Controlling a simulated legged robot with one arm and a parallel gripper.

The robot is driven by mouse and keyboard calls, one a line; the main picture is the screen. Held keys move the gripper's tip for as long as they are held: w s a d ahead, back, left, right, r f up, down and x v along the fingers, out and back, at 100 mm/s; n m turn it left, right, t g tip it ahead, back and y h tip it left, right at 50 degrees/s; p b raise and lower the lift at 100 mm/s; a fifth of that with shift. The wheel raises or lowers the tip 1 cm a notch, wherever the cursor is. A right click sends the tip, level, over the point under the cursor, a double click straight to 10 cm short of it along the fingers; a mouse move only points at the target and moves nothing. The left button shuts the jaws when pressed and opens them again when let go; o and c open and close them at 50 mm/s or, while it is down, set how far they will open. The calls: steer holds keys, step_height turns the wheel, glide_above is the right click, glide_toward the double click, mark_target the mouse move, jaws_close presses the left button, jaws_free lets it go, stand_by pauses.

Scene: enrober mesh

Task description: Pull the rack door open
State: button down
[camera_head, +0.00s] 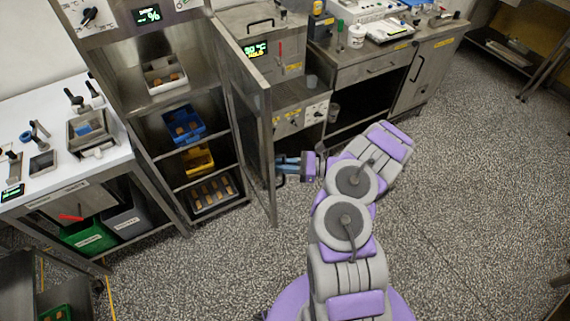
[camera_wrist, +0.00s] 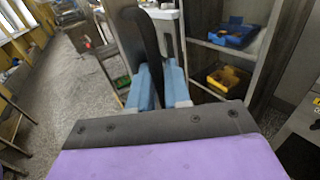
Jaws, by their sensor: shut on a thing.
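The rack door (camera_head: 249,118) stands ajar, swung out from the right side of the metal rack (camera_head: 133,80). In the head view my gripper (camera_head: 281,167) is at the door's right-hand face, low down. In the wrist view my gripper's blue fingers (camera_wrist: 160,85) are shut on a dark upright handle (camera_wrist: 144,42). The door's panel is seen edge-on there and partly hidden by the fingers. The open rack shows a blue bin (camera_head: 184,124), a yellow bin (camera_head: 198,160) and a tray of brown bars (camera_head: 212,192) on its shelves.
A white-topped table (camera_head: 60,150) with tools stands left of the rack. A metal counter (camera_head: 365,68) and a box with a green display (camera_head: 262,45) stand behind the door. Speckled floor (camera_head: 470,190) is clear to the right.

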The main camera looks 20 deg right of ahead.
steer(key=shift+w+d, duration=0.2)
steer(key=shift+d, duration=0.4)
steer(key=shift+w+d, duration=0.15)
steer(key=shift+d, duration=0.45)
steer(key=c, duration=1.5)
jaws_free()
steer(key=shift+a, duration=0.3)
steer(key=shift+o, duration=0.8)
steer(key=shift+a, duration=0.4)
steer(key=p+v, duration=0.1)
steer(key=v, duration=1.6)
steer(key=shift+d, duration=0.35)
